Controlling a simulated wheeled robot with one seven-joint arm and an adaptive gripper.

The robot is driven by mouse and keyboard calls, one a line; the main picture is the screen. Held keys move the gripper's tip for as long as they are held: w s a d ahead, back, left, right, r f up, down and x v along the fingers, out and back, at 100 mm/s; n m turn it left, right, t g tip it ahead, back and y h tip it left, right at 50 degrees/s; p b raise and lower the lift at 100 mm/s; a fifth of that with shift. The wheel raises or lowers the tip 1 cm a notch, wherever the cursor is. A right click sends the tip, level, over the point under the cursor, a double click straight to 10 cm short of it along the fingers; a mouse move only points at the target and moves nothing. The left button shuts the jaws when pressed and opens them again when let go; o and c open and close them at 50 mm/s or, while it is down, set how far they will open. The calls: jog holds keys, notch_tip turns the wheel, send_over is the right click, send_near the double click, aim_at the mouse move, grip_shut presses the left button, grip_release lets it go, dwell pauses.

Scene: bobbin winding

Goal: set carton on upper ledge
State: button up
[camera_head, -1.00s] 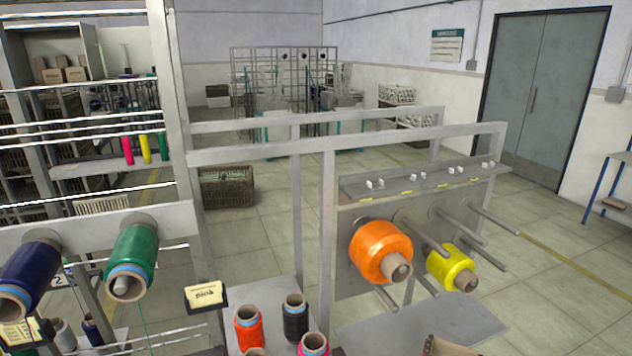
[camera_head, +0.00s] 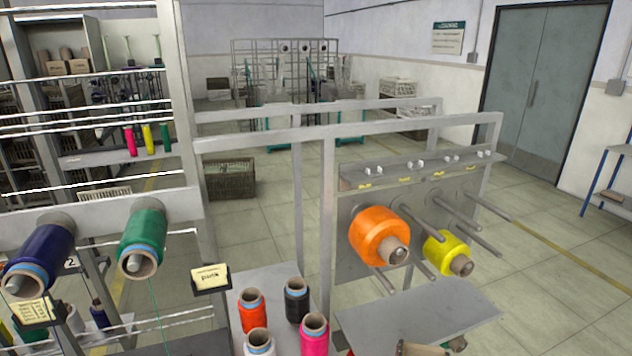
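Small brown cartons (camera_head: 79,66) stand on a shelf at the far upper left. My gripper is not in view.
An orange spool (camera_head: 376,236) and a yellow spool (camera_head: 443,250) sit on pegs that stick out from the rack. Several upright cones, such as a black one (camera_head: 296,299), stand left of the lower shelf. Open floor (camera_head: 560,265) lies to the right.

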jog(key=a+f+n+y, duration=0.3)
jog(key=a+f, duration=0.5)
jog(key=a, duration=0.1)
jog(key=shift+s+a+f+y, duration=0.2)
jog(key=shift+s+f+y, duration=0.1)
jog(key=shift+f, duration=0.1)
